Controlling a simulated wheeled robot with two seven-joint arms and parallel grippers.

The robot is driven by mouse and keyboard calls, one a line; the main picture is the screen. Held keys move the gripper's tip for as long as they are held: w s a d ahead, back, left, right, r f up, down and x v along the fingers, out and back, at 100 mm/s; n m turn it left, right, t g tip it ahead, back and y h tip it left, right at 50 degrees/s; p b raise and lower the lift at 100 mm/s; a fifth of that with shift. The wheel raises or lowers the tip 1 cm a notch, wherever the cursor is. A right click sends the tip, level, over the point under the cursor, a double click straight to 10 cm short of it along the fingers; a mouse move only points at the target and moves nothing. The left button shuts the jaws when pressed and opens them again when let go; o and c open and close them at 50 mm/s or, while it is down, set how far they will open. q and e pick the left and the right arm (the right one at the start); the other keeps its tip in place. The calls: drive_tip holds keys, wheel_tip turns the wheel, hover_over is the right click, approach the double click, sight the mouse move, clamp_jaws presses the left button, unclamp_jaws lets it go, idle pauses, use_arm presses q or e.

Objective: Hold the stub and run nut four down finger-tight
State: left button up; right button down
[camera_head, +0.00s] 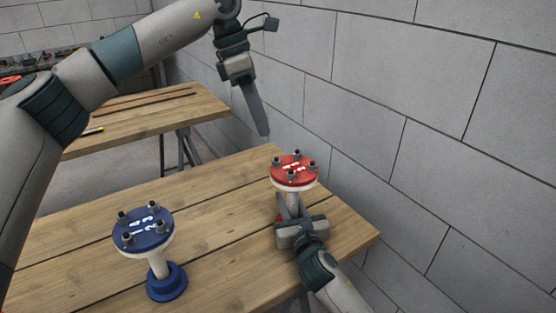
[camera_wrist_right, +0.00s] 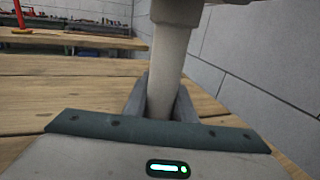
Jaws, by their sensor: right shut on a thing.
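The red-flanged stub (camera_head: 293,182) stands upright near the right end of the wooden table. Its red top disc bears several dark nuts (camera_head: 297,154) and white markings too small to read, so I cannot tell which is nut four. My right gripper (camera_head: 287,208) is shut on the stub's pale pipe below the flange. The right wrist view shows the pipe (camera_wrist_right: 170,75) between the gripper's fingers (camera_wrist_right: 162,100); the flange top is out of that view. My left gripper (camera_head: 263,128) hangs in the air above and left of the red flange, apart from it, seen edge-on.
A blue-flanged stub (camera_head: 143,231) with several nuts stands on a blue base at the front left of the table (camera_head: 220,240). A grey block wall (camera_head: 430,120) runs close along the right. A second wooden table (camera_head: 150,110) is behind. The table between the stubs is clear.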

sight(276, 161)
use_arm(q)
drive_tip(key=d+r+n+y, duration=0.1)
drive_tip(key=n, duration=0.3)
drive_tip(key=d+r+n+y, duration=0.1)
drive_tip(key=n, duration=0.3)
drive_tip(key=d+r+n+y, duration=0.1)
drive_tip(key=n, duration=0.4)
drive_tip(key=shift+s+d+y, duration=0.25)
drive_tip(key=shift+y, duration=0.05)
wheel_tip(276, 161, down, 12)
drive_tip(key=shift+r, duration=0.1)
idle(0.4)
clamp_jaws()
